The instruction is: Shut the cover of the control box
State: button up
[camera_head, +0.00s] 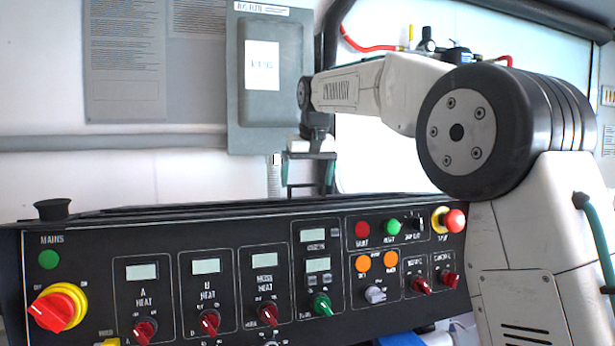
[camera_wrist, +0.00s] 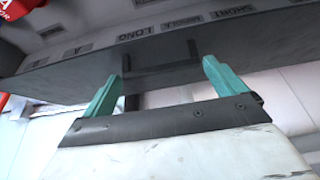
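The control box is a black console (camera_head: 90,285) across the front of the head view, its panel covered with knobs, lamps and small displays. A thin dark slab (camera_head: 150,212), seen nearly edge-on along its top, looks like the cover; its angle is hard to tell. In the wrist view a dark slab (camera_wrist: 70,82) carries a dark U-shaped handle (camera_wrist: 160,72). My gripper (camera_head: 308,172) is above the console's back edge, pointing down. The wrist view shows its teal fingers (camera_wrist: 160,69) wide apart, one towards each end of the handle. Contact cannot be told.
A grey wall box (camera_head: 285,80) with a white label hangs behind my gripper. A grey pipe (camera_head: 110,143) runs along the wall. A red mushroom button (camera_head: 454,221) sits at the panel's right end, near my arm. A black knob (camera_head: 52,209) stands on the console's left corner.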

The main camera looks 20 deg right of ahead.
jog(key=c, duration=0.9)
jog(key=shift+o, duration=0.2)
jog(key=s+r, duration=0.3)
jog(key=s, duration=1.3)
jog(key=shift+s, duration=0.2)
jog(key=shift+f, duration=0.1)
jog(key=o, duration=1.1)
jog(key=shift+s, duration=0.1)
jog(key=v, duration=0.8)
jog(key=shift+f, duration=0.1)
